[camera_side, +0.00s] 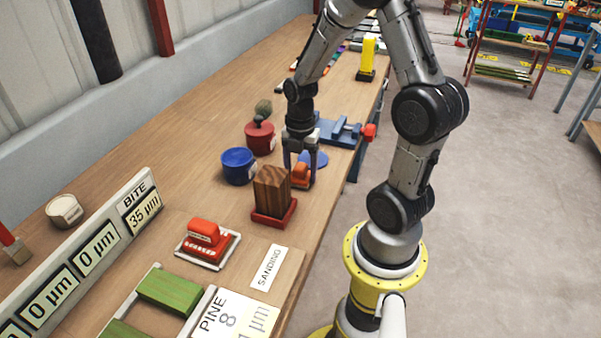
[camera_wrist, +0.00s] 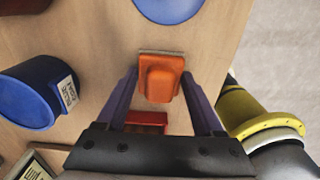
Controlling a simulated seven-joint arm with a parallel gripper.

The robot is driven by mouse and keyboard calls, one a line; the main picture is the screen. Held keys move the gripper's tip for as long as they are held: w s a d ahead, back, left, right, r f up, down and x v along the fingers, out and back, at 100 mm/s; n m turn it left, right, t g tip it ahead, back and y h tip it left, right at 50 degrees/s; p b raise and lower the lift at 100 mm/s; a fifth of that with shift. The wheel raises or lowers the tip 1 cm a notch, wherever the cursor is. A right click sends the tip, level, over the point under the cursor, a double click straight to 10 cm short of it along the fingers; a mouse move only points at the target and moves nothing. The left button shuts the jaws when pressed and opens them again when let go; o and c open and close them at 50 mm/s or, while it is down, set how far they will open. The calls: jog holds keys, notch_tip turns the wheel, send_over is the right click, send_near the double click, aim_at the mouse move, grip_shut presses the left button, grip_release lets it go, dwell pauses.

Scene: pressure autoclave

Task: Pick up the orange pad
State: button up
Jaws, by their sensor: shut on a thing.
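The orange pad (camera_side: 301,174) has a raised grip on top and a thin greyish base edge. In the wrist view the pad (camera_wrist: 160,78) sits between the two fingers of my gripper (camera_wrist: 158,84), near their tips. In the side view my gripper (camera_side: 304,168) points down with its fingers on both sides of the pad. It is shut on the pad. The pad is at or close to the wooden table top (camera_side: 213,160); I cannot tell whether it touches the wood. Its underside is hidden.
A brown wood block (camera_side: 272,186) on a red holder (camera_side: 274,214) stands just in front of the pad. A blue tub (camera_side: 238,165) and red tub (camera_side: 260,138) are to the left. A blue disc (camera_side: 314,158) and blue vise (camera_side: 340,131) lie behind. Another orange-red sander (camera_side: 205,233) sits front-left.

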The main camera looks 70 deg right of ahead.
notch_tip(320, 180, up, 2)
jog(key=shift+r, duration=0.1)
jog(key=s+a+r, duration=0.7)
jog(key=s+r, duration=0.3)
jog(key=s, duration=0.2)
jog(key=shift+a, duration=0.25)
jog(key=shift+r, duration=0.1)
jog(key=o, duration=0.8)
jog(key=c, duration=0.6)
